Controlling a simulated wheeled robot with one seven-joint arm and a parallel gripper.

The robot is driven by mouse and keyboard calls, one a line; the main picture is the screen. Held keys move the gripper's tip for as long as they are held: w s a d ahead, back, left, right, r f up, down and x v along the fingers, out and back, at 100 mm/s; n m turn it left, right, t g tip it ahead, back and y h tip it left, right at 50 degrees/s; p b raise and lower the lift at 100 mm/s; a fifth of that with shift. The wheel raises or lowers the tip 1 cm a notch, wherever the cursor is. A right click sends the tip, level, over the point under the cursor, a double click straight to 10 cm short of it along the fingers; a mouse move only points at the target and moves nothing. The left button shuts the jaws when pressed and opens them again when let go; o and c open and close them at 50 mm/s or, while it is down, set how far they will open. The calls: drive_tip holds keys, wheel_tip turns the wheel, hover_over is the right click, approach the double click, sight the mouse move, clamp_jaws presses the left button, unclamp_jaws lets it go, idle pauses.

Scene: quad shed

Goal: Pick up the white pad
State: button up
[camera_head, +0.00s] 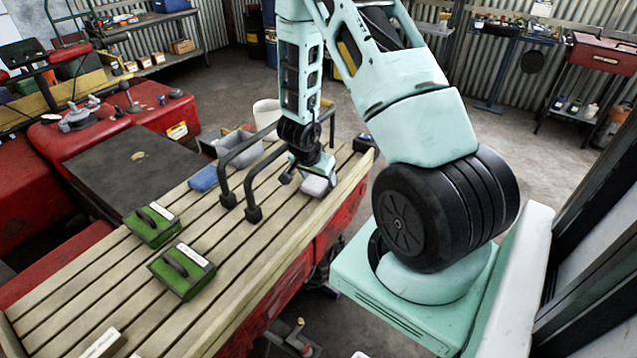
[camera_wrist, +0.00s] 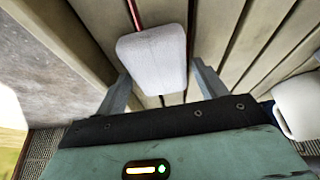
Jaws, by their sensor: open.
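The white pad (camera_wrist: 152,58) is a pale, rounded block lying on the wooden slats in the wrist view. It also shows in the head view (camera_head: 318,186), partly hidden under my gripper (camera_head: 314,172). In the wrist view, the two fingers of my gripper (camera_wrist: 162,72) are apart, one on each side of the pad's near part. The gripper is open and holds nothing. I cannot tell whether either finger touches the pad.
Dark handle bars (camera_head: 252,180) rise from the slatted bench (camera_head: 225,305) left of my gripper. A grey bin (camera_head: 243,150), a white round container (camera_head: 267,113) and a blue block (camera_head: 205,179) are nearby. Two green blocks (camera_head: 183,270) (camera_head: 153,225) lie nearer the front.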

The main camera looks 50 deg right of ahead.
drive_tip(key=shift+f, duration=0.25)
idle(0.3)
drive_tip(key=c, duration=0.7)
